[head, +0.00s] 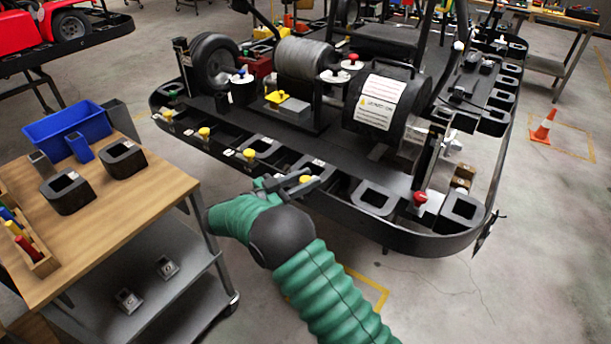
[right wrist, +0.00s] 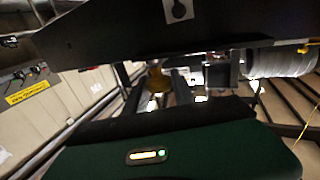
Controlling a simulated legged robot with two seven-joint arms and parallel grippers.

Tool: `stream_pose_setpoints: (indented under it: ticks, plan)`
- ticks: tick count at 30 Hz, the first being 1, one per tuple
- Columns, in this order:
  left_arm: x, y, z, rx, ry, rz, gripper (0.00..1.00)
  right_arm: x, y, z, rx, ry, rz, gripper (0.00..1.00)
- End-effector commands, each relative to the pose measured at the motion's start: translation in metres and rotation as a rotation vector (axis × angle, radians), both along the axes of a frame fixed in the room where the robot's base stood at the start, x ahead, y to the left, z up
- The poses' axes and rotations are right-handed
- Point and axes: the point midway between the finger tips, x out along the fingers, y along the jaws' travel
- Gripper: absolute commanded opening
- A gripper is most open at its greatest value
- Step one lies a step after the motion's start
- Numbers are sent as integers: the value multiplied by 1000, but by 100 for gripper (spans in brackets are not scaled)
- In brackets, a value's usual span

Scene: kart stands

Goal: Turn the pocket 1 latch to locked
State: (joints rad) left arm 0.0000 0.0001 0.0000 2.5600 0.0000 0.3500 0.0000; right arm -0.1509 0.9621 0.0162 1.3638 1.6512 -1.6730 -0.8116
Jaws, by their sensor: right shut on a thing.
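My right gripper (head: 298,185) is at the near side rail of the black kart (head: 345,178), at the end of my green-sleeved arm. Its jaws are shut on a yellow latch knob (head: 306,179). The knob also shows between the dark fingers in the right wrist view (right wrist: 158,80). More yellow knobs stand along the same rail to the left, one of them nearby (head: 249,153). A red knob (head: 420,198) stands to the right. I cannot read which pocket number the held knob has, nor its lock position. My left gripper is out of view.
A wooden-topped cart (head: 120,205) stands at the left with a blue bin (head: 68,122) and black pocket blocks (head: 122,158). The kart carries a black drum (head: 385,105) and a grey roll (head: 300,58). An orange cone (head: 544,126) stands at the right. The floor at lower right is clear.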

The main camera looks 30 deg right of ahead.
Motion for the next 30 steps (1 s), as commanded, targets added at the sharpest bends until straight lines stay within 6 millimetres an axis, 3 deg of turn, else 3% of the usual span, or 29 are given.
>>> stream_pose_setpoints:
  ticks: [18,19,21,24,30]
  plan:
    - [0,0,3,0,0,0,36,1,0,1,-2,-4,-44,0]
    - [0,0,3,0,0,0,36,1,0,1,-2,-4,-44,32]
    - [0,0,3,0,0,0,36,1,0,2,-2,-4,-44,41]
    - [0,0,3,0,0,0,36,1,0,1,-2,-3,-45,52]
    - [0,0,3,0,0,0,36,0,0,1,-2,-3,-45,52]
